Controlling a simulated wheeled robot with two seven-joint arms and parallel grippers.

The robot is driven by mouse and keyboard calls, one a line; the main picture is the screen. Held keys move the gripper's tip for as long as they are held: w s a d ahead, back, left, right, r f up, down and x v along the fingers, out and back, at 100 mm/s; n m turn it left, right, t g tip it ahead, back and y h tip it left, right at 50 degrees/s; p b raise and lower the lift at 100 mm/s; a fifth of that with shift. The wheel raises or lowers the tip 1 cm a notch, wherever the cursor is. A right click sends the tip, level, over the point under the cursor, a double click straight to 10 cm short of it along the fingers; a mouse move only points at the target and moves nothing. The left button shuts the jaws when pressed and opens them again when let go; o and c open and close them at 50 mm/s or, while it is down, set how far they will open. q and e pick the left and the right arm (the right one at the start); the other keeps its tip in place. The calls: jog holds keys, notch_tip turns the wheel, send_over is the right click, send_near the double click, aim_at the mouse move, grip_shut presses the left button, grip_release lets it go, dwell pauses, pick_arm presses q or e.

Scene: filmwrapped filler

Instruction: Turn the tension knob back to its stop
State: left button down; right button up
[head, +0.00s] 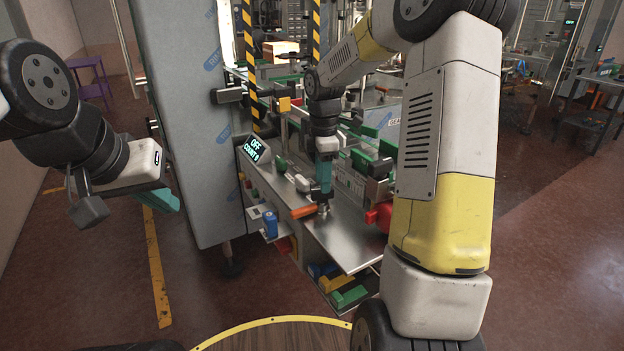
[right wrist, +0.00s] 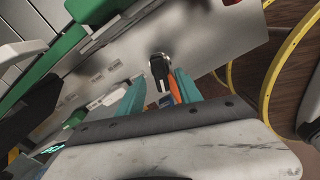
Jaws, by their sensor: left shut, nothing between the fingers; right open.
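A small dark knob (right wrist: 159,72) with a pale line on it stands on the steel panel, seen in the right wrist view; I take it for the tension knob. In the head view a small metallic piece (head: 323,209) shows just under my right gripper (head: 325,188). That gripper is open, pointing down. In the right wrist view its teal fingers (right wrist: 160,85) lie either side of the knob; I see no clear contact. An orange handle (head: 304,211) lies close beside, also near the right finger in the wrist view (right wrist: 175,88). My left gripper (head: 166,201) is shut and empty, far left of the panel.
The steel panel (head: 345,240) belongs to a machine with a display reading OFF and COUNT 0 (head: 254,150). A red part (head: 380,215) is at the panel's right. Coloured bins (head: 345,293) sit below. A tall grey cabinet (head: 190,120) stands left. Floor at left is clear.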

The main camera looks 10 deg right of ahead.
jog(key=shift+r, duration=2.3)
jog(key=shift+s+r, duration=0.25)
jog(key=shift+r, duration=0.1)
jog(key=s+a+r+m+t+y, duration=0.1)
jog(key=s+r+m+t, duration=0.2)
jog(key=s+m, duration=0.5)
jog(key=s+a+r+m+t+y, duration=0.1)
jog(key=s+r+m+t, duration=0.2)
jog(key=s+m, duration=0.6)
jog(key=s+r, duration=0.2)
jog(key=s, duration=0.4)
jog(key=shift+s+r+m, duration=0.2)
jog(key=shift+s+m, duration=0.1)
jog(key=shift+s, duration=0.1)
